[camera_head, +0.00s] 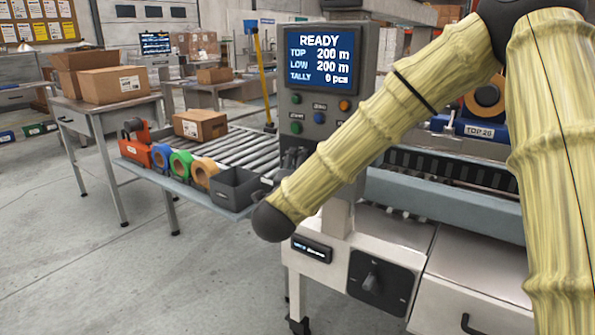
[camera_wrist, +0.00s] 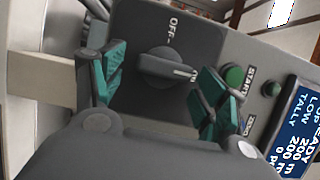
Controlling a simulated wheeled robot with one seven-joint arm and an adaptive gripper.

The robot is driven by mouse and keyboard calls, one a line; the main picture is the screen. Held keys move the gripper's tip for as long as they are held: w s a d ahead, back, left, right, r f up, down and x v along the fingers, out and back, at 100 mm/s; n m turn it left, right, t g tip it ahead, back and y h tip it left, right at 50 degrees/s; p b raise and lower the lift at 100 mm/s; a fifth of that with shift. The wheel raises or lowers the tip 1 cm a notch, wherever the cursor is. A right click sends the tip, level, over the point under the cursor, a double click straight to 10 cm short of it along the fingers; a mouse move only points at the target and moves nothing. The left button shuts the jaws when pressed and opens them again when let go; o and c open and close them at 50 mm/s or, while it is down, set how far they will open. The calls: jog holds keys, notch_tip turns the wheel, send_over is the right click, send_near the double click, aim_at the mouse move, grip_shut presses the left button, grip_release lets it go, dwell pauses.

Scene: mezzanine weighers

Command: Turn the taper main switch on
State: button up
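In the wrist view a dark rotary switch (camera_wrist: 165,68) sits on a black plate marked OFF above it. Its handle lies roughly sideways, and a white mark shows at its right end. My gripper (camera_wrist: 160,88) is open, its green-padded fingers on either side of the switch with gaps to the handle. The box's screen (camera_head: 320,58) reads READY.
Green START button (camera_wrist: 235,76) and other buttons sit close to the right finger. Another black rotary knob (camera_head: 371,280) is on the lower cabinet. A roller conveyor (camera_head: 240,150) with a carton (camera_head: 200,125) and tape rolls stands left. The floor at front left is clear.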

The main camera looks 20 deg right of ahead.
jog(key=shift+s+a, duration=0.1)
jog(key=v, duration=1.2)
